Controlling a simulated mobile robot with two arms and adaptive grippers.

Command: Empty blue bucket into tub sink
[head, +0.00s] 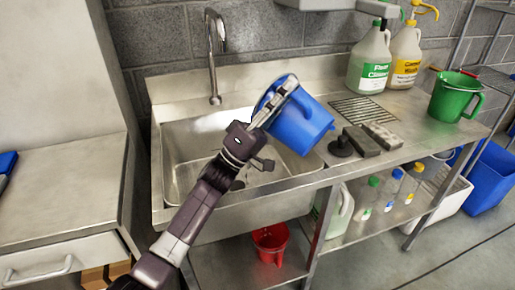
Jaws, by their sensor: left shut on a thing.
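The blue bucket (302,126) is in the head view, held over the right part of the tub sink (187,144). It is tilted, with its rim toward the upper left and its base toward the right. My left gripper (277,100) is shut on the bucket at its rim side. The inside of the bucket is mostly hidden, so I cannot tell what it holds. The sink is a steel basin with a tall curved faucet (213,50) at its back. My right gripper is not in view.
On the counter right of the sink are a black plug (341,147), dark and grey blocks (361,141), a drain grate (357,109), a green pitcher (455,97) and cleaner jugs (369,62). A red bucket (270,243) stands on the shelf below. A blue bin (490,178) is at far right.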

